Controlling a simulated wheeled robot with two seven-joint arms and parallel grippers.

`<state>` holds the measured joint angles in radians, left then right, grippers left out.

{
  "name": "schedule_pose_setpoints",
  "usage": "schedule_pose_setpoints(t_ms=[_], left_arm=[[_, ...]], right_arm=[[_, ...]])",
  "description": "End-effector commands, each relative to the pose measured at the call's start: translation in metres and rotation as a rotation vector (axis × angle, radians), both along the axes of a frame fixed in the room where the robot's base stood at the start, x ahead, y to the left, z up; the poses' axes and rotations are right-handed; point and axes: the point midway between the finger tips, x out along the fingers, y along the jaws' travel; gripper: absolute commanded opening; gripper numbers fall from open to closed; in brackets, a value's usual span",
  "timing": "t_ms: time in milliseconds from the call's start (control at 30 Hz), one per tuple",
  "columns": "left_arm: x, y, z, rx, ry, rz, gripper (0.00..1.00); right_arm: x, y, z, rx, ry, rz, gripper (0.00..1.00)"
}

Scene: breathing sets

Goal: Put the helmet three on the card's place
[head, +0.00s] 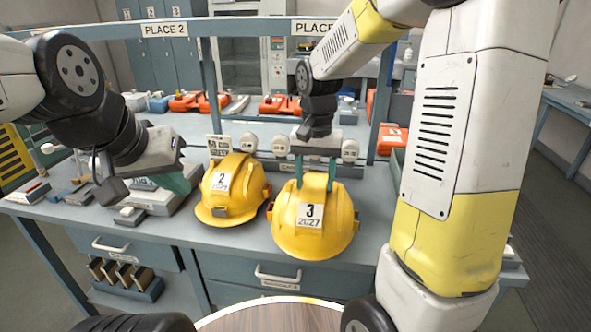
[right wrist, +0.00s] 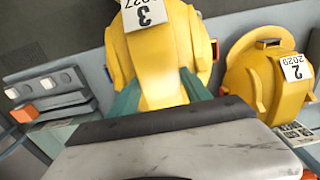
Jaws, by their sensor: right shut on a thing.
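The yellow helmet three (head: 298,239) has a white label reading 3 and 2027. My right gripper (head: 316,178) is shut on its crown from above, with teal fingers on both sides; the right wrist view also shows helmet three (right wrist: 165,70) between the fingers. In the head view it overlaps the bench's front edge; whether it touches the bench is unclear. The yellow helmet 2 (head: 232,205) sits just left of it. A small white card with dark marks (head: 219,146) stands behind helmet 2. My left gripper (head: 176,183) is over the bench's left part; its finger gap is unclear.
The blue-grey bench (head: 215,243) has a rail carrying a PLACE 2 sign (head: 165,30) and a partly hidden PLACE sign (head: 312,27). Round white units stand behind the helmets. Red and grey items lie on the surface behind.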

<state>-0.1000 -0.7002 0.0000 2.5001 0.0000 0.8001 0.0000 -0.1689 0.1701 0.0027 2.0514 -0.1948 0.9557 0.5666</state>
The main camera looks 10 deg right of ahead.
Motion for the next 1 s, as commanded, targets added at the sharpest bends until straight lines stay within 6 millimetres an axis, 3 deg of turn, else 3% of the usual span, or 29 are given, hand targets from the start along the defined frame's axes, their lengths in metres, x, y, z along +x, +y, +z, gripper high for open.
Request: schedule_pose_setpoints(t_ms=[200,367,533,800,1000], left_arm=[[0.000,0.000,0.000,0.000,0.000,0.000,0.00],[0.000,0.000,0.000,0.000,0.000,0.000,0.00],[0.000,0.000,0.000,0.000,0.000,0.000,0.00],[0.000,0.000,0.000,0.000,0.000,0.000,0.00],[0.000,0.000,0.000,0.000,0.000,0.000,0.00]], right_arm=[[0.053,0.005,-0.006,0.000,0.000,0.000,0.00],[0.075,0.008,-0.007,0.000,-0.002,-0.001,0.00],[0.081,0.008,-0.010,0.000,-0.001,0.000,0.00],[0.080,0.009,-0.042,0.000,0.001,0.001,0.00],[0.081,0.009,-0.042,0.001,-0.001,0.000,0.00]])
